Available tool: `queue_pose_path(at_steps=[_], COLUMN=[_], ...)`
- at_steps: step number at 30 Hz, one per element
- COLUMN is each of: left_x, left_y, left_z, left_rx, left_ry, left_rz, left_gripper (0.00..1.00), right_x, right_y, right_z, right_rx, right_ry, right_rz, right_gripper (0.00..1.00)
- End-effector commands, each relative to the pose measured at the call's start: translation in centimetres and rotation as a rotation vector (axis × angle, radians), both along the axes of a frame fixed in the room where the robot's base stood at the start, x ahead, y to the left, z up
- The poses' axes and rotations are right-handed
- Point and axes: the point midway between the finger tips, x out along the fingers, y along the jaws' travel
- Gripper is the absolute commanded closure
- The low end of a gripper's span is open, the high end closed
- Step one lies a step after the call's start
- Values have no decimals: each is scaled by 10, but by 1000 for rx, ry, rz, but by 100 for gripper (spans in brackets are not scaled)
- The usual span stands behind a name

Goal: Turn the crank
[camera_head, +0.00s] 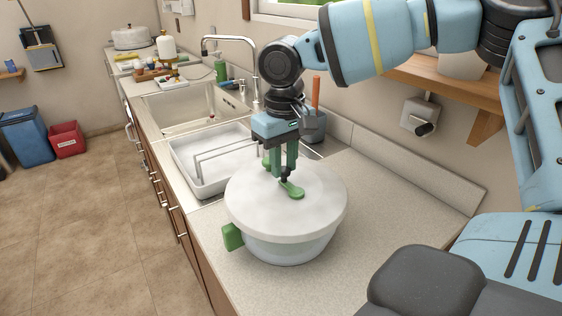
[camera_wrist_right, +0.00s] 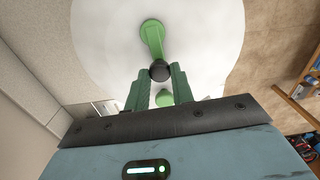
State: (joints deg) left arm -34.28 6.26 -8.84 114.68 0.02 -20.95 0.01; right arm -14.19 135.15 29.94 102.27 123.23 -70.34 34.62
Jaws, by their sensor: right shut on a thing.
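A salad-spinner-like bowl (camera_head: 290,249) with a white lid (camera_head: 245,205) stands on the counter. A green crank (camera_head: 292,190) lies on top of the lid; in the right wrist view the crank (camera_wrist_right: 152,36) runs from a round green hub to a dark knob (camera_wrist_right: 160,71). My right gripper (camera_head: 285,178) points down from above and is shut on the knob, with its green fingers (camera_wrist_right: 158,84) on either side of it. A green handle (camera_head: 233,237) sticks out at the bowl's lower left. My left gripper is not in view.
A white tray with a wire rack (camera_head: 200,185) sits left of the bowl, beside the sink (camera_head: 185,108) and faucet (camera_head: 232,41). The counter (camera_head: 400,200) right of the bowl is clear. A wooden shelf (camera_head: 450,80) is on the wall.

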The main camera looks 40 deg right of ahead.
Motion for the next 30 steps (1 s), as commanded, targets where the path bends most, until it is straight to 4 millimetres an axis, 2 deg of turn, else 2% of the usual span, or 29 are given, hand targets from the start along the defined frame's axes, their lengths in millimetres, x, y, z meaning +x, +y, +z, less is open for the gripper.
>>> queue_pose_path(at_steps=[9, 23, 24, 28, 30], left_x=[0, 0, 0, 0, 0], left_y=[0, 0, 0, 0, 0], left_z=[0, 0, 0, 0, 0], left_rx=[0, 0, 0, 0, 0], left_ry=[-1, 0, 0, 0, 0], left_rz=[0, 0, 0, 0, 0], left_gripper=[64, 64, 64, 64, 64], right_x=[0, -1, -1, -1, -1], right_y=[-3, -4, -4, -4, -4], right_z=[0, 0, 0, 0, 0], right_rx=[1, 1, 1, 1, 1], right_ry=[0, 1, 1, 0, 0], right_rz=[-87, -97, -97, -96, -96], right_gripper=[99, 99, 71, 54, 54])
